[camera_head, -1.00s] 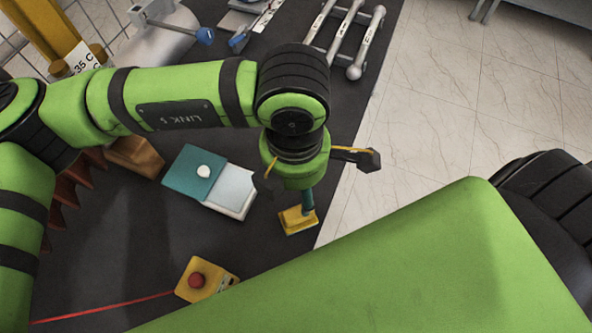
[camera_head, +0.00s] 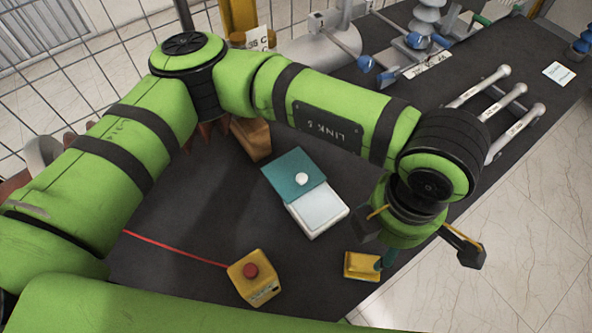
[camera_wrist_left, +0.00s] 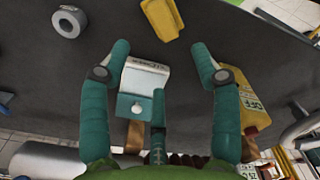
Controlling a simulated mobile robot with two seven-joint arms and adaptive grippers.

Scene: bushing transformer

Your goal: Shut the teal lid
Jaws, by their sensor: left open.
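The teal lid (camera_head: 293,172) is a flat square panel with a round white knob. It lies folded back, open, at the far edge of a white box (camera_head: 318,212) on the dark table. In the left wrist view the teal lid (camera_wrist_left: 135,107) and the white box (camera_wrist_left: 148,76) show between the fingers. My left gripper (camera_head: 415,245) is open and empty, to the right of the box and apart from it. Its spread teal-padded fingers also show in the left wrist view (camera_wrist_left: 160,72). My right gripper is out of view.
A yellow block (camera_head: 362,266) lies close to the left gripper. A yellow box with a red button (camera_head: 252,278) stands at the front, with a red line running left. A brown block (camera_head: 252,138) is behind the lid. Grey rods (camera_head: 497,100) lie at the far right.

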